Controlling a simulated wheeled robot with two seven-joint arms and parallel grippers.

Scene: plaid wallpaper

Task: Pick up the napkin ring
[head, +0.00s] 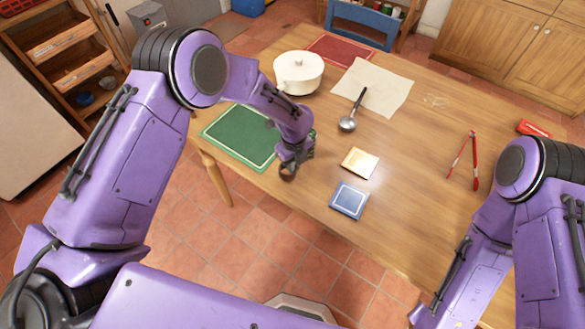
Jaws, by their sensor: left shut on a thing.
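My left gripper (290,161) is over the near edge of the wooden table, just right of the green placemat. It points down and is shut on a small dark ring-like thing, the napkin ring (287,173), at its fingertips. The fingers hide part of the ring, and I cannot tell its height above the table edge. No other ring shows on the table. My right arm is at the right, but its gripper is out of view.
The table (420,180) bears a green placemat (238,137), white pot (299,75), ladle (348,123), beige cloth (374,88), yellow-white square (360,162), blue square (349,200) and red tongs (474,165). A blue chair (360,22) stands behind. The table's right middle is clear.

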